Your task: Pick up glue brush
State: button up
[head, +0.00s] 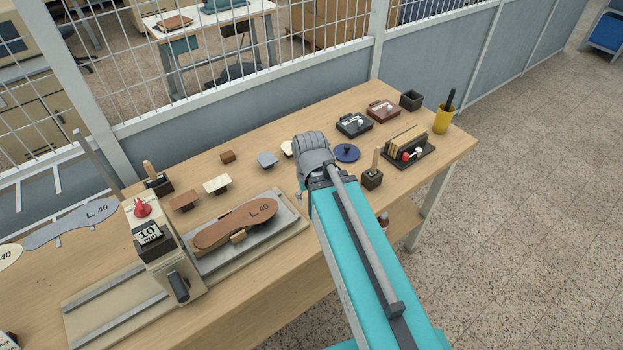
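Two upright wooden handles stand in small dark holders on the workbench (118,215), and I cannot tell for sure which is the glue brush. One handle (376,158) is in a dark block (372,180) just right of my arm. The other handle (149,168) is in a dark holder (159,186) at the left, behind the stamping machine. My teal arm reaches over the bench from the lower right and ends in a grey wrist (312,148).
The stamping machine (150,250) and a brown insole (236,223) on its plate fill the left front. A mesh fence runs behind the bench.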

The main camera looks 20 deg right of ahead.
aim_at(373, 173)
jog(key=k, duration=1.3)
jog(key=z, duration=0.1)
jog(key=i, duration=0.75)
jog(key=z, duration=0.45)
